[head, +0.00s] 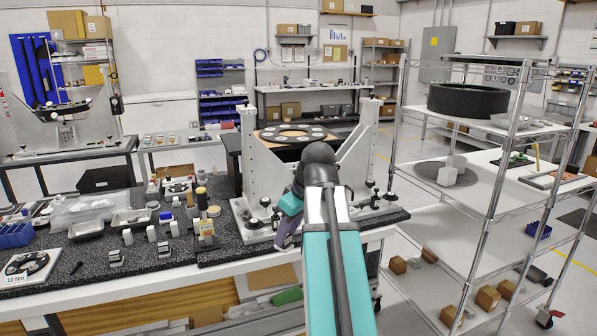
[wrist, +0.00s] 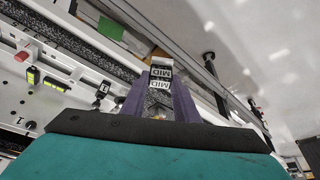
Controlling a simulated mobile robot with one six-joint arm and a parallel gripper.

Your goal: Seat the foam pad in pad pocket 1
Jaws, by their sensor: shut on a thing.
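My gripper (wrist: 160,84) shows in the wrist view with its two purple fingers shut on a small block (wrist: 160,72) with white and black faces and lettering that looks like "MID". I cannot tell for sure whether this block is the foam pad. In the head view my gripper (head: 286,235) points down near the front edge of the bench, in front of the fixture. The held block is not clear there. The fixture (head: 247,165) has pale uprights and a dark round plate (head: 297,133) with several pale discs. Pad pocket 1 cannot be made out.
Several small white blocks (head: 151,233) stand on the dark bench top (head: 150,262) to the left, near metal trays (head: 131,219) and a blue bin (head: 15,235). A wire shelf rack (head: 487,215) with a black ring (head: 468,100) stands at right. Clear floor lies beyond.

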